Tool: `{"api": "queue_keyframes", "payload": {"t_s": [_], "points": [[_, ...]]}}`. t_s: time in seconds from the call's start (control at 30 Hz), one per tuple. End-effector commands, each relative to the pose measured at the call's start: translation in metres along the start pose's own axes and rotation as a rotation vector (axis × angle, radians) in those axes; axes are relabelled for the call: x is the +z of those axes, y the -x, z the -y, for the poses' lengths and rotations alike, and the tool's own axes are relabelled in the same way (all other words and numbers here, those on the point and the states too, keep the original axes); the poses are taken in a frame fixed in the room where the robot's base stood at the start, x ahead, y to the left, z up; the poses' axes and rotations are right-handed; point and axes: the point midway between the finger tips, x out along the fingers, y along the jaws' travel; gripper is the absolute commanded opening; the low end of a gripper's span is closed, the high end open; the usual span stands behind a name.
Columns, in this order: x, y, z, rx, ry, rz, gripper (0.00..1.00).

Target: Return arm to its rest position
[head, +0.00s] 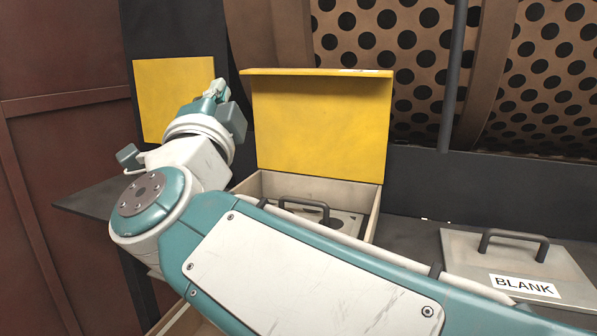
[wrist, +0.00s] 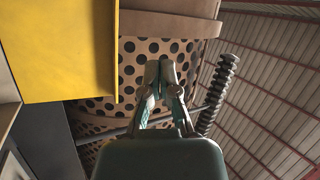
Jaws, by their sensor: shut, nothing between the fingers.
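My gripper (head: 215,90) is raised at the upper left of the head view, in front of a yellow panel and a dark post. In the wrist view my gripper (wrist: 160,72) has its fingers together, with nothing between them. It points toward the perforated brown drum (wrist: 190,48) and touches nothing that I can see. My teal and white arm reaches across the front of the head view and covers part of the bench.
An open box (head: 375,205) with a raised yellow lid (head: 320,120) stands behind my arm; a black handle (head: 303,206) shows inside. A plate labelled BLANK (head: 522,285) with a handle lies at right. The perforated drum (head: 400,40) is behind. A rust-red wall (head: 60,180) stands left.

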Motion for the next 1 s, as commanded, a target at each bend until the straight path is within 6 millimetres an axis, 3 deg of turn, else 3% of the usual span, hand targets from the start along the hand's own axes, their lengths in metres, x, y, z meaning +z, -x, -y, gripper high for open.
{"api": "queue_keyframes", "payload": {"t_s": [0.13,0.27,0.47,0.67,0.8,0.9,1.0], "points": [[-0.012,-0.001,-0.026,-0.043,0.165,0.156,0.00],[-0.016,0.011,-0.061,-0.035,0.328,0.322,0.00],[-0.026,0.052,-0.138,0.074,0.576,0.589,0.00],[-0.055,0.121,-0.230,0.302,0.789,0.857,0.00],[-0.085,0.184,-0.290,0.519,0.895,1.036,0.00],[-0.107,0.230,-0.322,0.679,0.940,1.145,0.00],[-0.125,0.267,-0.343,0.809,0.961,1.226,0.00]]}}
